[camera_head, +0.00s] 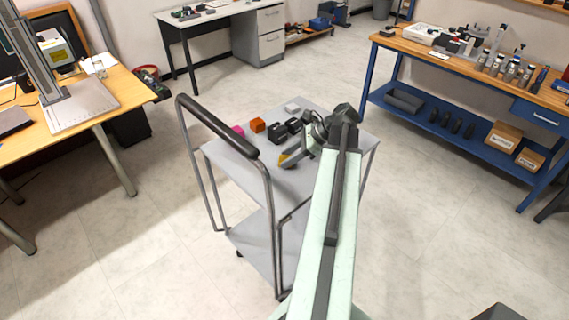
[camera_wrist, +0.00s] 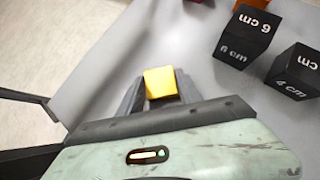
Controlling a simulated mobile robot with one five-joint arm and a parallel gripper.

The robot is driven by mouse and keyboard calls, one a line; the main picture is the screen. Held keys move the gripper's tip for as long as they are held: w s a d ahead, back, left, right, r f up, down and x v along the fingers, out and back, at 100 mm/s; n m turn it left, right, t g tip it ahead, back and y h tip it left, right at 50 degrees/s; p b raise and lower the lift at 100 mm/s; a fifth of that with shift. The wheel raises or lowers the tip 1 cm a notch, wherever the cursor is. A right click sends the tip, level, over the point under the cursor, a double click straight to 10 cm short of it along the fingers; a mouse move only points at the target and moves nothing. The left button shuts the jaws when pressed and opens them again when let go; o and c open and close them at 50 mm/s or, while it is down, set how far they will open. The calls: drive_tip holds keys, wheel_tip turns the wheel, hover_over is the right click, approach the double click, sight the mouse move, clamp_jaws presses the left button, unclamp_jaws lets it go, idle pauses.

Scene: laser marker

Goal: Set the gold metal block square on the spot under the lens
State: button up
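The gold metal block (camera_wrist: 160,82) is between the two fingertips of my gripper (camera_wrist: 160,90) in the wrist view. The fingers lie against its two sides with no clear gap, so the gripper looks shut on it. In the head view the gold block (camera_head: 284,158) shows as a small yellow patch at my gripper (camera_head: 291,155), over the near part of the grey cart top (camera_head: 232,163). I cannot tell whether it touches the cart. The marker's upright column (camera_head: 31,52) and pale base plate (camera_head: 82,106) stand on the wooden desk at left. The lens and its spot cannot be made out.
The cart also holds a magenta block (camera_head: 238,131), an orange block (camera_head: 257,125), a pale block (camera_head: 292,108) and black blocks (camera_head: 276,133). The cart's dark handle (camera_head: 216,125) rises at its left end. Open floor (camera_head: 150,190) lies between cart and desk. A blue workbench (camera_head: 450,65) stands at right.

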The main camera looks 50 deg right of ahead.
clamp_jaws()
wheel_tip(320, 180, up, 10)
drive_tip(key=p, duration=1)
